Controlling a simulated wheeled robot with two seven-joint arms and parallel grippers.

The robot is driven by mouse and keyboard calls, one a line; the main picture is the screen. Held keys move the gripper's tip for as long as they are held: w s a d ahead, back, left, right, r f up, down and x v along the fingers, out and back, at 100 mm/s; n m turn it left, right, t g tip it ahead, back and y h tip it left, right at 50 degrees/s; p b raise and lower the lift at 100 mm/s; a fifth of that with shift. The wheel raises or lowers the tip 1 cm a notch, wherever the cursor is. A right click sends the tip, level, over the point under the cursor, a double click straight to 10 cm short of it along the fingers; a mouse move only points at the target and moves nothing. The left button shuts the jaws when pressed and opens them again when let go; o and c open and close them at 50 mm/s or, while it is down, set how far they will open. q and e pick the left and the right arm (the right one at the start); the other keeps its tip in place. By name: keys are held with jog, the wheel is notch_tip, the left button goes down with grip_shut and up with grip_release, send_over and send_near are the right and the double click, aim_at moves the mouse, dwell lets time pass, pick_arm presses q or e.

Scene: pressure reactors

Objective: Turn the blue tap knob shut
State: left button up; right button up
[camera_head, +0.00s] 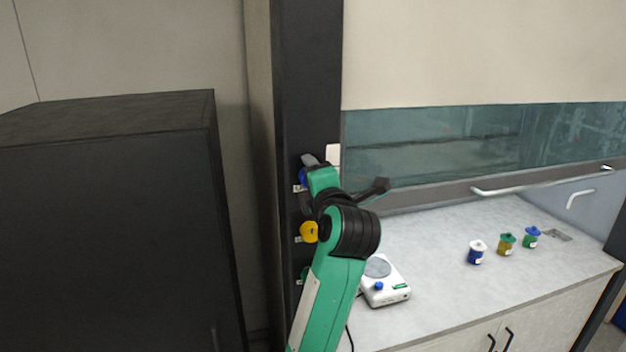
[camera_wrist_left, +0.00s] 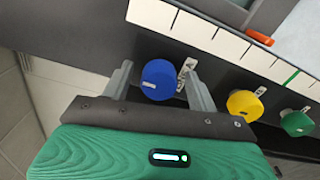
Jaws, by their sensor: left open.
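The blue tap knob (camera_wrist_left: 159,80) sits on a dark upright panel. In the left wrist view it lies between the two spread fingers of my left gripper (camera_wrist_left: 160,88), with visible gaps on both sides. In the head view a small part of the blue knob (camera_head: 303,177) shows beside my gripper, and the rest is hidden behind it. My left gripper (camera_head: 308,172) is open and holds nothing. My right gripper is in neither view.
The yellow knob (camera_head: 309,232) and the green knob (camera_wrist_left: 297,123) are on the same panel, below the blue one. A black cabinet (camera_head: 110,220) stands at left. On the right, a worktop (camera_head: 440,285) bears a white stirrer (camera_head: 388,292) and three small jars.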

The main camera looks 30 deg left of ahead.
pick_arm(q)
jog(key=b+v, duration=0.6)
jog(key=v, duration=0.7)
jog(key=shift+s+d, duration=0.25)
jog(key=shift+w, duration=0.1)
